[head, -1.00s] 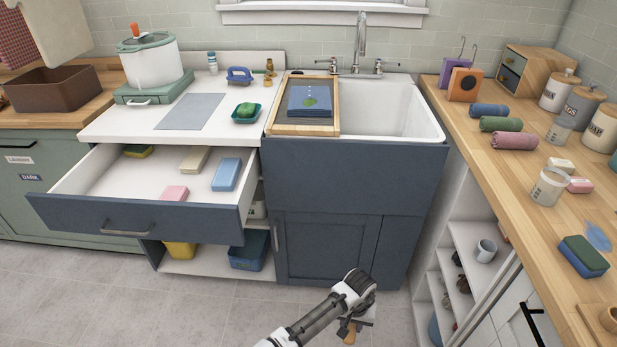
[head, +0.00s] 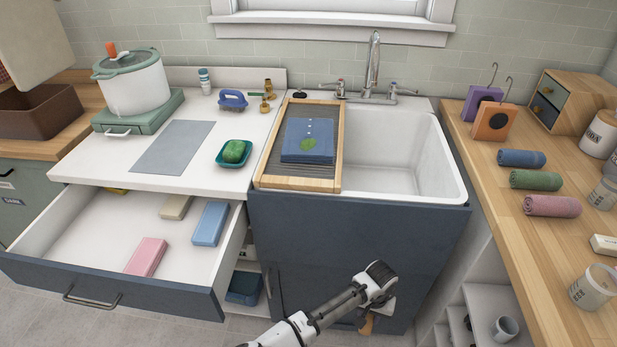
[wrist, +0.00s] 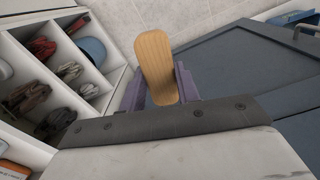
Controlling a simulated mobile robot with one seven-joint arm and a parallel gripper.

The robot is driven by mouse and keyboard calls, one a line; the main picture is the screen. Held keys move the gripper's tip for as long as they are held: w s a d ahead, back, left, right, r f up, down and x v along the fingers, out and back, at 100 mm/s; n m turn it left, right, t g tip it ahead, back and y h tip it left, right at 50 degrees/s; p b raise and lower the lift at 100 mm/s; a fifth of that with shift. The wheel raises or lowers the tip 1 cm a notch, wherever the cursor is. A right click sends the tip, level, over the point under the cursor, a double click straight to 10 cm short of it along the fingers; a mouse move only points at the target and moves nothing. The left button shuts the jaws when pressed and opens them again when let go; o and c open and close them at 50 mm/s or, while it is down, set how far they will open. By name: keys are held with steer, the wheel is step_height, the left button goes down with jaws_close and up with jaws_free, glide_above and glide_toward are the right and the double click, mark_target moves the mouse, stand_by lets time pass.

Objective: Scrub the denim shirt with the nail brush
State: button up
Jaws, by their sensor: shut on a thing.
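The denim shirt (head: 305,149) lies folded on the ribbed wooden washboard (head: 331,185) at the left side of the sink. It has a green patch and small white dots on top. My gripper (head: 369,313) is low in front of the sink cabinet, well below and in front of the shirt. In the wrist view my gripper (wrist: 162,90) is shut on a rounded wooden piece (wrist: 155,55), seemingly the nail brush. Its wooden back shows; no bristles are visible. In the head view the wooden piece (head: 367,324) shows partly below the gripper.
An open drawer (head: 120,296) juts out at left, holding several bars. The white sink (head: 440,165) is empty. Rolled towels (head: 552,205) lie on the right counter.

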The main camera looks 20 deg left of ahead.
steer(key=r+p, duration=0.2)
steer(key=r, duration=0.1)
steer(key=shift+w+r, duration=0.2)
steer(key=shift+r, duration=0.1)
steer(key=shift+d+f, duration=0.15)
steer(key=shift+f, duration=0.1)
